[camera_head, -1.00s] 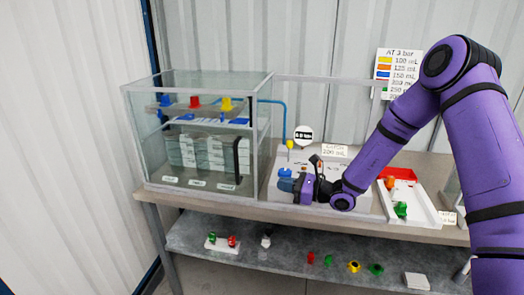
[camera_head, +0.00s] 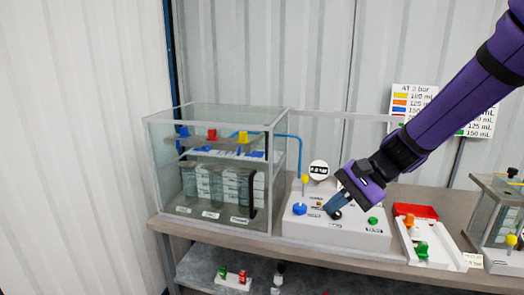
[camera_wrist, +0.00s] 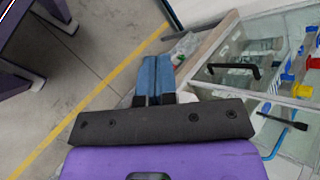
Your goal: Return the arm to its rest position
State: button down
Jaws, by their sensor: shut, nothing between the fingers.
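My purple arm (camera_head: 450,103) reaches in from the upper right in the head view. My gripper (camera_head: 331,209) points down and left, in front of the white control panel (camera_head: 345,238); I cannot tell the gap between them. In the wrist view the blue fingers of my gripper (camera_wrist: 153,75) lie together, with nothing between them. Part of the panel behind the gripper is hidden.
A glass tank case (camera_head: 215,165) stands left of the panel on the bench (camera_head: 300,256). A white tray (camera_head: 436,252) with coloured parts and another glass case (camera_head: 497,222) are at the right. Floor (camera_wrist: 75,80) shows beside the bench.

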jog(key=s+d+r+n+t+h, duration=0.3)
jog(key=s+d+r+h, duration=0.2)
jog(key=s+d, duration=0.2)
jog(key=s+d+r+n+t+h, duration=0.3)
jog(key=s+d, duration=0.5)
jog(key=s, duration=0.3)
notch_tip(320, 180, up, 2)
jog(key=shift+s+d+r+n+h, duration=0.15)
jog(key=shift+d+n+h, duration=0.1)
jog(key=shift+n+h, duration=0.5)
